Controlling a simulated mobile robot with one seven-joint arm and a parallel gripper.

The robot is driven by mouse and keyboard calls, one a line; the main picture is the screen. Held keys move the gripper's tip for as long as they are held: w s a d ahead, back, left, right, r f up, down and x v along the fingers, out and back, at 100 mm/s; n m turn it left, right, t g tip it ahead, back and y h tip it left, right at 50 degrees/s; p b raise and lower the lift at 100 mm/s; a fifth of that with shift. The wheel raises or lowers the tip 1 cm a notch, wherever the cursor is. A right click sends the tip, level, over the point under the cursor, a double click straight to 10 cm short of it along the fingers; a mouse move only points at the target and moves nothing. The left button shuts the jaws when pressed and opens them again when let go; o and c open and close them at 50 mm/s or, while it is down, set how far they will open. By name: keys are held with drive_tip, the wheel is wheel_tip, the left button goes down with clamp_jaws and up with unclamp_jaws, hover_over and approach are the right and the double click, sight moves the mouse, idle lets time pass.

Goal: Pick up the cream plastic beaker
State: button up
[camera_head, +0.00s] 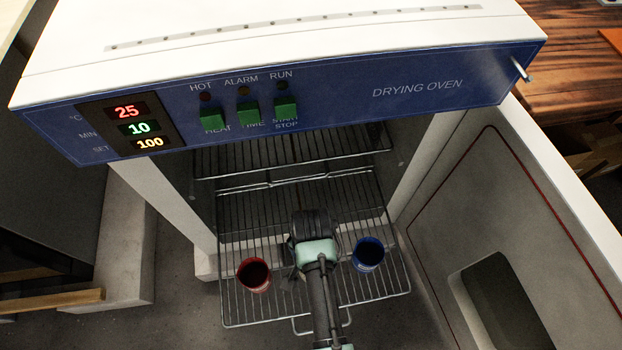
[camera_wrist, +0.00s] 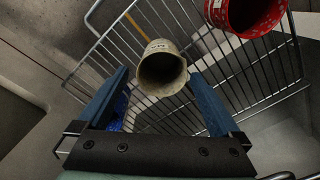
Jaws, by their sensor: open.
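The cream plastic beaker (camera_wrist: 158,68) shows in the wrist view, its open mouth facing the camera. It appears between the two blue fingers of my gripper (camera_wrist: 158,76), which are open, with a visible gap on each side. I cannot tell how deep the fingers reach along it. In the head view my gripper (camera_head: 312,226) is over the pulled-out wire rack, and my own arm and gripper hide the cream beaker.
A red beaker (camera_head: 253,275) stands left of my gripper on the wire rack (camera_head: 235,309), and a blue beaker (camera_head: 368,254) stands right. The drying oven (camera_head: 420,85) overhangs the rack's rear. Its open door (camera_head: 520,230) is at the right.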

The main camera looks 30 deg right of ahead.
drive_tip(key=f+b, duration=0.1)
drive_tip(key=f, duration=0.1)
drive_tip(key=f+b, duration=0.1)
drive_tip(key=f, duration=0.2)
drive_tip(key=f+b, duration=0.2)
drive_tip(key=shift+w+d+f, duration=0.1)
drive_tip(key=shift+w+f, duration=0.15)
drive_tip(key=shift+f, duration=0.15)
drive_tip(key=shift+r, duration=0.1)
drive_tip(key=c, duration=1.1)
